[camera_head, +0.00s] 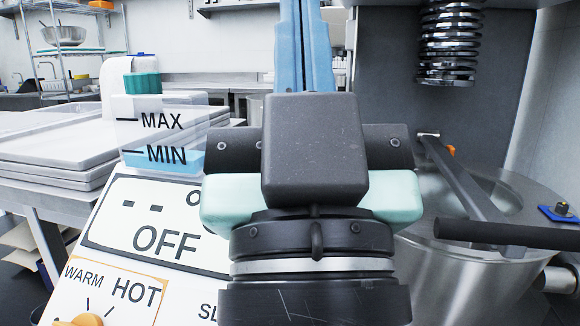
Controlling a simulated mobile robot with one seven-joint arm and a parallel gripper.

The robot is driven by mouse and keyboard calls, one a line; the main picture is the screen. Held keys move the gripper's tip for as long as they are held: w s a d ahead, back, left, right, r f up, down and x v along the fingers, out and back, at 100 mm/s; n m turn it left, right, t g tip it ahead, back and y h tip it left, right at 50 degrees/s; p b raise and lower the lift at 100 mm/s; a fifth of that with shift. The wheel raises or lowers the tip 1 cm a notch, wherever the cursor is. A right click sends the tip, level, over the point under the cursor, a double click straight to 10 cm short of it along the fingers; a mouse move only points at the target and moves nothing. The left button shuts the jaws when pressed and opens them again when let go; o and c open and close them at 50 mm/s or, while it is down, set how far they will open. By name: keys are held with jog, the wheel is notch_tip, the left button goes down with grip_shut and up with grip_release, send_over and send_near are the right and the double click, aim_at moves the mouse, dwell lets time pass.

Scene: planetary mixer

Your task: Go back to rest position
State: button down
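A dark arm end with a black block, dark side cylinders and pale teal parts, which looks like my gripper (315,150), fills the middle of the view. No fingertips can be made out, so I cannot tell whether it is open or shut, or whether it holds anything. The planetary mixer's dark grey body (385,75) stands behind it. The mixer's steel bowl (450,275) is at the right, partly hidden by the arm end. A white control panel (185,288) at lower left reads OFF, WARM and HOT.
A clear tank (165,125) marked MAX and MIN stands left of the arm end. Stacked trays (60,150) lie on a table at left. A dark bar (465,180) slants over the bowl. A metal coil (447,45) hangs above. A blue upright piece (304,45) rises behind the arm end.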

notch_tip(320, 180, up, 40)
jog(key=p, duration=3.7)
jog(key=shift+s+a+f+m+p, duration=0.15)
jog(key=shift+s+a+m+p, duration=0.1)
jog(key=shift+a+m+p, duration=0.15)
